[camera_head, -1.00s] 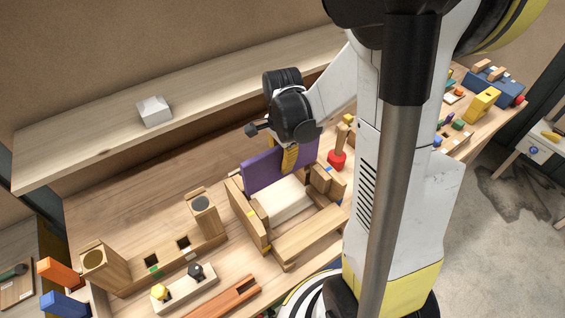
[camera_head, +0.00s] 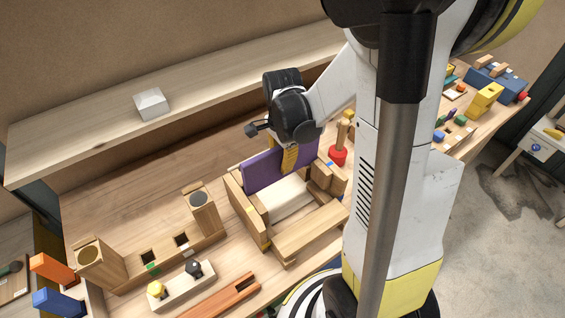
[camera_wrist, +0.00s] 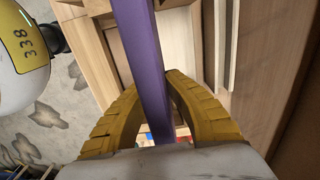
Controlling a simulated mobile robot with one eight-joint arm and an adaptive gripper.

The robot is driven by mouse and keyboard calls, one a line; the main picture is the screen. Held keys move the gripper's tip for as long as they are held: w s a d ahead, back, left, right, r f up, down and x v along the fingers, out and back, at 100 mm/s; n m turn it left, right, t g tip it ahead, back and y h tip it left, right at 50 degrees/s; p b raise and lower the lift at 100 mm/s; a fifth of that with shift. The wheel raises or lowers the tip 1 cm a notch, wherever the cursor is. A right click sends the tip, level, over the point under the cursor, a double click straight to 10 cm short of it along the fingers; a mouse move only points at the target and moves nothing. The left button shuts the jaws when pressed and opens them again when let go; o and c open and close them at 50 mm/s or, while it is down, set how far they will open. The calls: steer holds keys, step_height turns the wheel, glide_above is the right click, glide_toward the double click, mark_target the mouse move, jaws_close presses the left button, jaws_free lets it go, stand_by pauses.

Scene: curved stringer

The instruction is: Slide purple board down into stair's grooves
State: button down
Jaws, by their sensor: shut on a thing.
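The purple board (camera_head: 262,172) stands upright at the back of the wooden stair (camera_head: 247,215), between its two side pieces. My gripper (camera_head: 290,157) is above the stair, with its yellow fingers shut on the board's upper edge. In the wrist view the purple board (camera_wrist: 146,70) runs between the two yellow fingers of my gripper (camera_wrist: 156,90). A pale white board (camera_head: 287,200) lies inside the stair in front of the purple board. The board's lower edge and the grooves are hidden, so I cannot tell how deep it sits.
A red-based peg toy (camera_head: 338,156) stands close behind the stair's right side. A wooden block frame (camera_head: 150,255) and a tray with knobs (camera_head: 182,286) lie to the left. A shelf with a white box (camera_head: 151,104) runs along the back.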

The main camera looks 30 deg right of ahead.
steer(key=shift+f+b, duration=5.55)
steer(key=shift+f, duration=0.65)
steer(key=c, duration=1.5)
jaws_free()
steer(key=shift+o, duration=0.2)
steer(key=shift+r, duration=0.1)
step_height(320, 180, up, 12)
steer(key=shift+a, duration=0.1)
